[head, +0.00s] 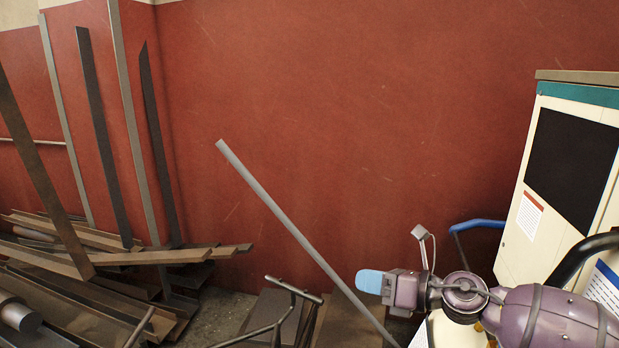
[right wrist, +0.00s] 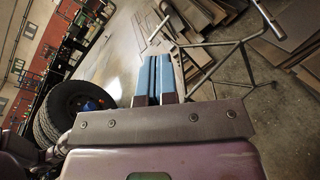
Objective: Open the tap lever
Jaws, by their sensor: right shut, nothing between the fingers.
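I cannot make out a tap or its lever in either view. My right gripper (head: 368,282) reaches in from the lower right of the head view, its blue fingers pointing left. The fingers are together with nothing between them. In the right wrist view the closed blue fingers (right wrist: 159,77) point out over the floor and touch nothing that I can see. My left gripper is not in view.
A cream cabinet (head: 507,238) stands at the right, near my right arm. Scrap metal (head: 85,270) lies at the left. A tubular metal frame (right wrist: 238,42) and tyres (right wrist: 72,103) show in the wrist view.

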